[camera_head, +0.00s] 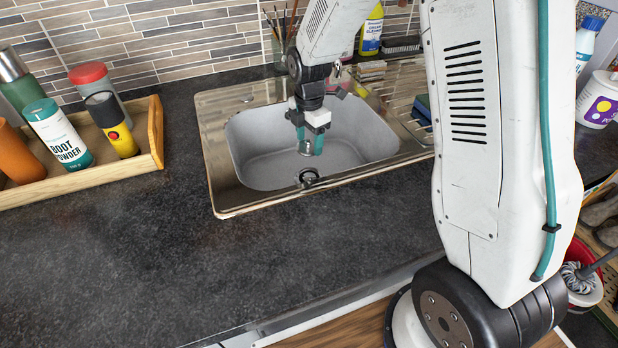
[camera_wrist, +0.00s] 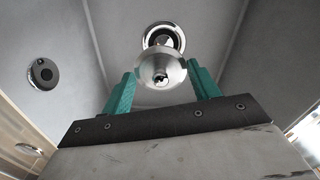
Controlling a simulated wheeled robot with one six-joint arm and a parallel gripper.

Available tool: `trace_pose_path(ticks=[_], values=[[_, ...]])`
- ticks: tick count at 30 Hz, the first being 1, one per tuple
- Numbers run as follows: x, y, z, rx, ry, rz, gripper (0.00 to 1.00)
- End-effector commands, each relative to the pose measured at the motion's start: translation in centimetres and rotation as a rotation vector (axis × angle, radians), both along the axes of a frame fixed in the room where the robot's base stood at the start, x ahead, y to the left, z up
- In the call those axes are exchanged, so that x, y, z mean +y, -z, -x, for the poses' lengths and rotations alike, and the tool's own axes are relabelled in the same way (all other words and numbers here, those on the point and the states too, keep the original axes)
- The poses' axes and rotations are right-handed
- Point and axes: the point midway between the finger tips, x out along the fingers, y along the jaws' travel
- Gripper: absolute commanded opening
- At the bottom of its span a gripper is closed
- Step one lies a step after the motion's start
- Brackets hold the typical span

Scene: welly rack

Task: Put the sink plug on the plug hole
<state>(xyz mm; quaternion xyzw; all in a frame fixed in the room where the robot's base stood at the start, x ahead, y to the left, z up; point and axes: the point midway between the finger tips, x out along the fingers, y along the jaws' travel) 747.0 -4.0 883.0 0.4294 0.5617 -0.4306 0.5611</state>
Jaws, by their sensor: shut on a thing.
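The sink plug (camera_wrist: 160,70) is a round silver metal piece, held between the teal fingers of my gripper (camera_wrist: 160,84). In the head view, my gripper (camera_head: 309,143) points down inside the grey sink basin (camera_head: 262,140), with the plug (camera_head: 306,149) at its fingertips. The plug hole (camera_wrist: 164,36) is a chrome ring with a dark centre. It shows just beyond the plug in the wrist view, partly overlapped by it. In the head view, the plug hole (camera_head: 308,176) appears below the plug, nearer the front of the basin. The gap in height cannot be judged exactly.
A dark round overflow fitting (camera_wrist: 42,73) is on a basin wall. A wooden tray (camera_head: 150,150) with several bottles stands left on the dark worktop (camera_head: 150,240). A yellow bottle (camera_head: 372,32) and a jar of brushes (camera_head: 280,50) stand behind the sink.

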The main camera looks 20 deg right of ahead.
Motion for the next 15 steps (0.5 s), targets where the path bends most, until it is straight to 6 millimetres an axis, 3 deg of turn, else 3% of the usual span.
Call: trace_pose_path(ticks=[5, 15], values=[[0.2, 1.0, 0.7, 0.002, -0.118, 0.000, 0.35], [0.2, 6.5, 0.8, 0.002, -0.131, -0.001, 0.35]])
